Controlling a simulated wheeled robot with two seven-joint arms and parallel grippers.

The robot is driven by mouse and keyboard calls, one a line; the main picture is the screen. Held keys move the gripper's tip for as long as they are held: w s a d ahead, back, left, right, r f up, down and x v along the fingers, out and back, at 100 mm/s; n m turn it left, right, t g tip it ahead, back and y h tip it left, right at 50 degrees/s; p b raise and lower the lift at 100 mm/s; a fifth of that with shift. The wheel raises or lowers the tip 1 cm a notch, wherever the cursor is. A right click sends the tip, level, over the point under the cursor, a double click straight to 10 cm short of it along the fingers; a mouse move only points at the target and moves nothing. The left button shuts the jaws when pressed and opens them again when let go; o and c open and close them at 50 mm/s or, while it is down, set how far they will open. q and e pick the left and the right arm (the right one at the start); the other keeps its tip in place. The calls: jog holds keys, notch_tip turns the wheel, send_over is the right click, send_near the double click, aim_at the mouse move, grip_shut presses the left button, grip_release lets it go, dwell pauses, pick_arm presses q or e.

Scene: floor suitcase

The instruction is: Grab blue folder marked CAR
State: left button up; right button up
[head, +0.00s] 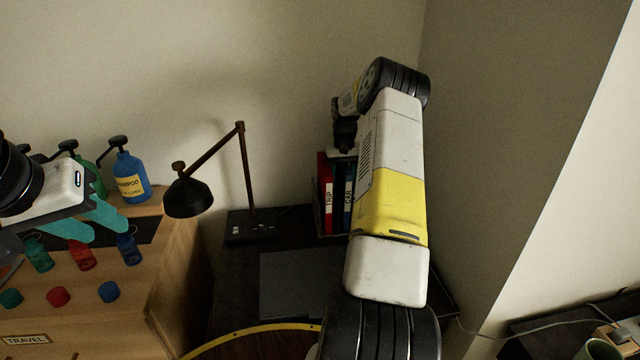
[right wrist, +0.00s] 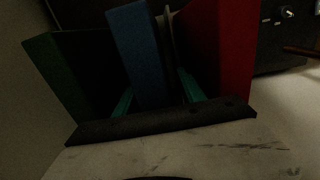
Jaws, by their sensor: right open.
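The blue folder marked CAR (head: 348,192) stands upright in the dark rack in the head view, beside the red folder marked TRIP (head: 327,194). My right arm hides part of the rack. In the right wrist view the blue folder (right wrist: 140,50) stands between the green folder (right wrist: 70,75) and the red folder (right wrist: 217,50). My right gripper (right wrist: 158,98) is open, with one teal finger on each side of the blue folder; whether they touch it I cannot tell. My left gripper (head: 107,232) is open and empty above the wooden cabinet at the left.
A black lamp (head: 188,196) stands on the dark desk left of the rack. A blue shampoo bottle (head: 131,178) and several small bottles and caps are on the wooden cabinet (head: 180,270). A wall corner is close right of my right arm.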

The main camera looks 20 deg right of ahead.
grip_shut()
jog(key=shift+r, duration=0.1)
